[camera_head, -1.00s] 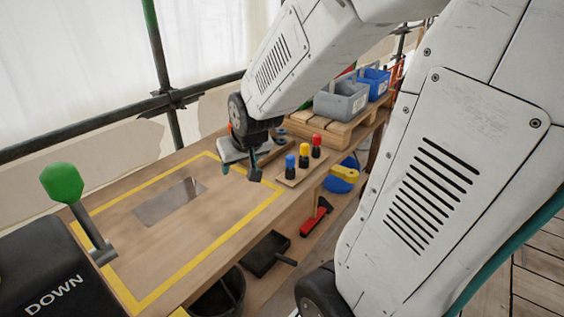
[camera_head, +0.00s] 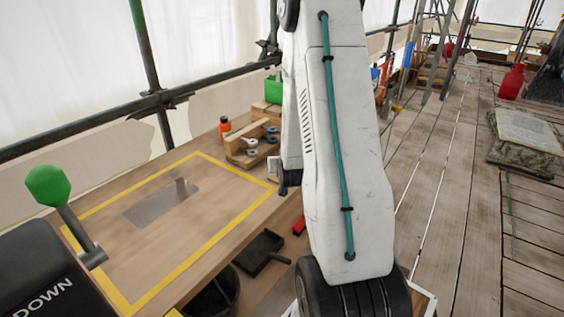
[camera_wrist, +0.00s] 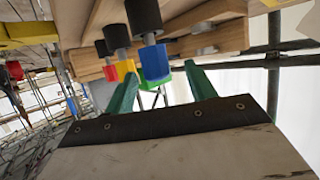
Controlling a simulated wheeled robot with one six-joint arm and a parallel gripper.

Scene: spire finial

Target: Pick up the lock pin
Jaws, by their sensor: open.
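Three pin-like pieces with coloured ends show in the wrist view: blue (camera_wrist: 154,62), yellow (camera_wrist: 125,68) and red (camera_wrist: 110,73). Each coloured end joins a black cylinder, with a bare metal shank visible on some. I cannot tell which, if any, is the lock pin. My gripper (camera_wrist: 160,69) is open and empty, its two green fingers apart. The blue end appears between the fingertips in the picture, beyond them; no contact is visible. In the head view my arm hides the pieces and most of my gripper.
The workbench (camera_head: 218,212) has a yellow taped outline and a metal plate (camera_head: 162,202). A wooden rack with grey rings (camera_head: 251,152), an orange bottle (camera_head: 225,127) and a green bin (camera_head: 273,90) stand at its back. A black box with a green-knobbed lever (camera_head: 48,187) is at left.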

